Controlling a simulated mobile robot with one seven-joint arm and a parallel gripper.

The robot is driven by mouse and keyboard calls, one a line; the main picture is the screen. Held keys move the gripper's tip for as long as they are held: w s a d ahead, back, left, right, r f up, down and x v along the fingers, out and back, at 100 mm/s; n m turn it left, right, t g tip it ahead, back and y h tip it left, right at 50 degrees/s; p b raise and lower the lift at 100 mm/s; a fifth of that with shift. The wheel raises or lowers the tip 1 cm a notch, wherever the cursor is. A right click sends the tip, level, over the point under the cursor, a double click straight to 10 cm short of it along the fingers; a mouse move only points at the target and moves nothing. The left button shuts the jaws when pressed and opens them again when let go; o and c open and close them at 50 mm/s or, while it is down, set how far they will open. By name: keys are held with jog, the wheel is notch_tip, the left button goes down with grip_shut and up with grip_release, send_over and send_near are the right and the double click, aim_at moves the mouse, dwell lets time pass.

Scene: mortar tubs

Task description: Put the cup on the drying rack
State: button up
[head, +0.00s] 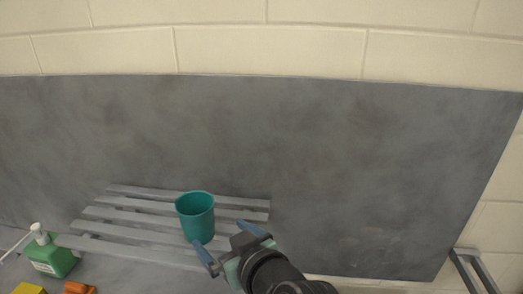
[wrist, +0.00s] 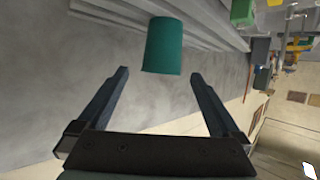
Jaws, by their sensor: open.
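The teal cup (head: 195,217) stands upright on the grey slatted drying rack (head: 122,223), toward the rack's right part, in the head view. It also shows in the wrist view (wrist: 163,46), ahead of the fingertips and between their lines. The rack's slats (wrist: 207,25) show there too. My gripper (head: 226,244) is open and empty, just to the lower right of the cup in the head view. In the wrist view my two fingers (wrist: 158,72) are spread wide with a gap to the cup. The cup appears apart from both fingers.
A green pump bottle (head: 52,256) stands left of the rack, with an orange item (head: 79,288) and a yellow item (head: 30,288) near it. A dark grey panel (head: 330,170) lies behind the rack against a pale block wall. The rack's left slats are bare.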

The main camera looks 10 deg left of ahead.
jog(key=s+d+r+m+t+h, duration=0.1)
jog(key=d+r+m+t+h, duration=0.2)
jog(key=r, duration=0.7)
jog(key=s+d+r+t+h, duration=0.1)
jog(key=s+d+r+t, duration=0.3)
jog(key=r, duration=0.7)
jog(key=w+d+r+m+t+h, duration=0.15)
jog(key=r+t, duration=0.35)
jog(key=r, duration=0.5)
jog(key=s+d+r+m+t+h, duration=0.2)
jog(key=s+r+m+t+h, duration=0.1)
jog(key=s+r, duration=0.6)
jog(key=shift+s+d+r+m+t, duration=0.2)
jog(key=shift+s+d+m+t, duration=0.2)
jog(key=shift+t, duration=0.5)
jog(key=shift+a+h, duration=0.1)
jog(key=shift+h, duration=0.15)
